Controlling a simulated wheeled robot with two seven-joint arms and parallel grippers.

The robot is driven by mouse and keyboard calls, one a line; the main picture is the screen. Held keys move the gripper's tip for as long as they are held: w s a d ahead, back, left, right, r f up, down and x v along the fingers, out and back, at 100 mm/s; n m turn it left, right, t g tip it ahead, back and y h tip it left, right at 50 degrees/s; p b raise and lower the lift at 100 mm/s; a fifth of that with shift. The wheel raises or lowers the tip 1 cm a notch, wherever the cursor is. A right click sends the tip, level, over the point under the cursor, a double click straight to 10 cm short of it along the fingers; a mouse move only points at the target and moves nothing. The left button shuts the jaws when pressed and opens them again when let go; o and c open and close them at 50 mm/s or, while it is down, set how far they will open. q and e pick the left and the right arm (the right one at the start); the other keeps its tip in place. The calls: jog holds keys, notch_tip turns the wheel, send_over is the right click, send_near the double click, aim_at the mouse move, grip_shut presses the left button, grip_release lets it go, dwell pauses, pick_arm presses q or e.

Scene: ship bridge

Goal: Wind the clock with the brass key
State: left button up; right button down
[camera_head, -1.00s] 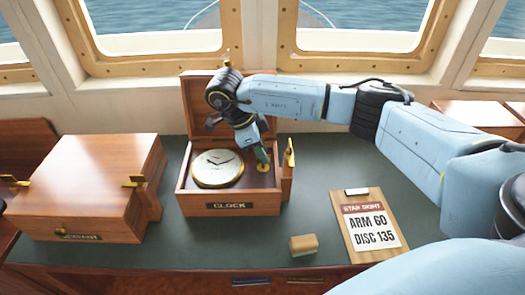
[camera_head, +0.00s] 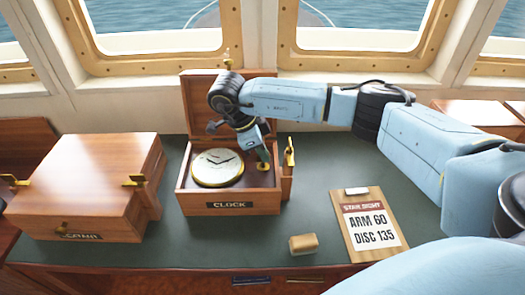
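The clock (camera_head: 217,168) lies face up in an open wooden box labelled CLOCK (camera_head: 183,190), its lid raised at the back. My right gripper (camera_head: 262,161) points down into the right side of the box, beside the clock face. A small brass piece (camera_head: 263,167) shows at its fingertips; it may be the brass key, but it is too small to be sure. I cannot tell whether the fingers are shut on it. My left gripper is not in view.
A closed wooden box (camera_head: 88,172) with brass latches stands at left. A clipboard (camera_head: 369,226) reading ARM 60, DISC 135 lies at right. A small tan block (camera_head: 303,244) lies near the front edge. The green desk top (camera_head: 320,170) is clear between.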

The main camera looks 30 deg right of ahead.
jog(key=n+t+b, duration=0.1)
jog(key=n, duration=0.1)
jog(key=n+b, duration=0.1)
jog(key=n, duration=0.1)
jog(key=shift+n+t+h, duration=0.3)
jog(key=shift+t, duration=0.1)
jog(key=n+t+b, duration=0.1)
jog(key=n+b, duration=0.1)
jog(key=n, duration=0.1)
jog(key=shift+n+b, duration=0.3)
jog(key=n+t+b, duration=0.1)
jog(key=n, duration=0.1)
jog(key=n+y+b, duration=0.1)
jog(key=n+b, duration=0.1)
jog(key=shift+s+f+n+t, duration=0.1)
jog(key=shift+n+t, duration=0.2)
jog(key=shift+t, duration=0.1)
jog(key=shift+n+t+y+b, duration=0.6)
jog(key=shift+n+b, duration=0.6)
jog(key=shift+n, duration=0.7)
jog(key=c, duration=1.6)
grip_release()
